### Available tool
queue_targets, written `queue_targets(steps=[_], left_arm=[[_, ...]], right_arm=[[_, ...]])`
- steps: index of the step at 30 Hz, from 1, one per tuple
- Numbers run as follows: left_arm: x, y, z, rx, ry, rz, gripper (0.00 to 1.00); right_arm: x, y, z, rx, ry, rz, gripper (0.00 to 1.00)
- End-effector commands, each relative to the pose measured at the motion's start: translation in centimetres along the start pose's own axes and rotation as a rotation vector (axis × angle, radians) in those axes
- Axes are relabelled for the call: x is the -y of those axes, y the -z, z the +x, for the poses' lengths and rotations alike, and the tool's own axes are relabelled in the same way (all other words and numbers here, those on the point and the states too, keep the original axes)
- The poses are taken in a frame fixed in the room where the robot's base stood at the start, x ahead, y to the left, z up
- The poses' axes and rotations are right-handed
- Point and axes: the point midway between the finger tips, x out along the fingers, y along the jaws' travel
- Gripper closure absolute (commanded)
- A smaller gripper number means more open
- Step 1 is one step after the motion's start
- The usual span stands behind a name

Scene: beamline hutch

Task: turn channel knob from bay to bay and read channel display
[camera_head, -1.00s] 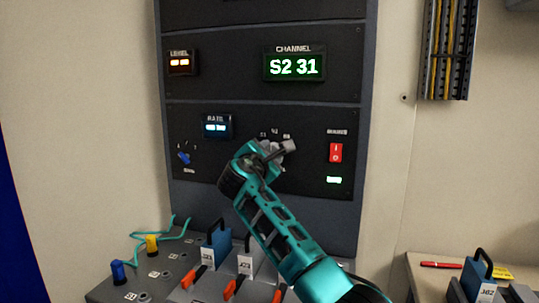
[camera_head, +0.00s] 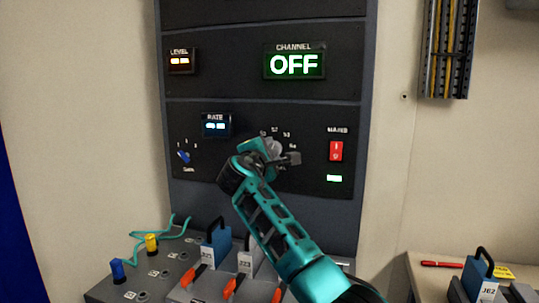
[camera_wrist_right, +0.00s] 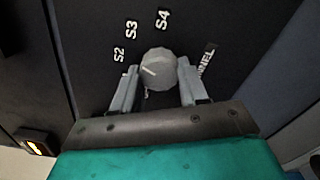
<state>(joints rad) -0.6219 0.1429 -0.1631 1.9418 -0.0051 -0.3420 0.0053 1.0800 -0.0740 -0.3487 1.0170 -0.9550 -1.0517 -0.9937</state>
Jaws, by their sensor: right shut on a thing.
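The channel display (camera_head: 294,64) at the upper right of the rack reads OFF in bright white-green characters. Below it, the grey channel knob (camera_head: 273,149) is partly hidden by my right gripper (camera_head: 280,158). In the right wrist view the round knob (camera_wrist_right: 158,66) sits between the two fingers of my right gripper (camera_wrist_right: 157,86), which is shut on it. Marks S2, S3 and S4 arc around the knob. A short white line shows on the left of its face; I cannot tell exactly which mark it matches. My left gripper is not in view.
A red rocker switch (camera_head: 336,151) is right of the knob, and a small blue gain knob (camera_head: 184,157) is at left. Level (camera_head: 180,61) and rate (camera_head: 216,125) displays are lit. Below stands a grey sloped console (camera_head: 180,265) with plugs and handled blocks.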

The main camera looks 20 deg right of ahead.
Motion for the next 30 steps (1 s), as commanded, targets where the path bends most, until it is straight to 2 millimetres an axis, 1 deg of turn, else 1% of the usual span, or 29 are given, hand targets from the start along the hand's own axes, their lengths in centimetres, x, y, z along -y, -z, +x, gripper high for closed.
queue_targets(steps=[6, 13, 20, 30], left_arm=[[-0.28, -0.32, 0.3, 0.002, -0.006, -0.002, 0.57], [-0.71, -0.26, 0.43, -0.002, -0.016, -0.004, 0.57], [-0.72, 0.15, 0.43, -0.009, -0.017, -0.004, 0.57], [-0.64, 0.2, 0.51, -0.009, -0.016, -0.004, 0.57]], right_arm=[[0.16, 0.11, -0.02, 0.0, 0.003, 0.159, 0.87], [0.09, 0.05, 0.01, 0.001, 0.003, 0.276, 0.87], [0.01, 0.02, 0.0, 0.001, 0.002, 0.329, 0.87], [-0.03, 0.0, 0.0, 0.001, 0.002, 0.338, 0.87]])
